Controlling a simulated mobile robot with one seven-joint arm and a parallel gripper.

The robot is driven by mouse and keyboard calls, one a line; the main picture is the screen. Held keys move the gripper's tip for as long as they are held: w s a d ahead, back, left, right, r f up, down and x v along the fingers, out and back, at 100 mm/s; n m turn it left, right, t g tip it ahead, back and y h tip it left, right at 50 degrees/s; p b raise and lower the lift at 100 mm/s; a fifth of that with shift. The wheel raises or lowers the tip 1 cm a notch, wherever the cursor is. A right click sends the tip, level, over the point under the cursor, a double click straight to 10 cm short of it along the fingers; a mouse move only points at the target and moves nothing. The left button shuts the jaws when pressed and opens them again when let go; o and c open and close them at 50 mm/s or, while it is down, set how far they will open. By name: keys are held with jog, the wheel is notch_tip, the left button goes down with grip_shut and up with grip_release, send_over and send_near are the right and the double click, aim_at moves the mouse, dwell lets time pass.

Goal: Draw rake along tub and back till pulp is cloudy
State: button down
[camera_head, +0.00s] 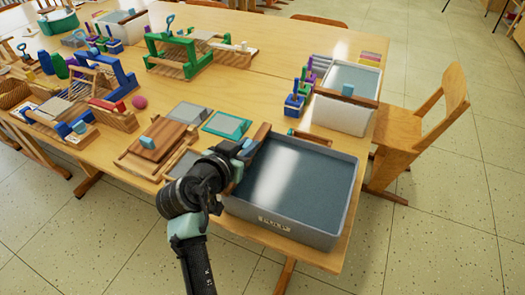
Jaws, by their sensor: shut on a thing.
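The grey tub (347,205) stands at the near right corner of the table and holds flat, blue-grey liquid pulp (297,178) with a bright reflection. My gripper (240,154) is at the tub's left side, shut on the rake (262,134), a brown wooden bar with a light-blue grip block. The bar lies along the tub's left end. My arm and gripper hide much of it, and I cannot tell how deep it sits in the pulp.
A white tub (340,115) with a wooden bar across it stands behind, with blue stamp-like tools (294,105) beside it. Boards and a green-framed screen (227,125) lie to the left. A wooden chair (420,125) stands at the right.

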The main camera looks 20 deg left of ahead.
jog(key=shift+a+r, duration=0.1)
jog(key=shift+a, duration=0.2)
jog(key=c, duration=0.8)
grip_release()
jog(key=shift+a, duration=0.1)
jog(key=shift+c, duration=0.2)
jog(key=p+v, duration=0.1)
jog(key=v, duration=1.2)
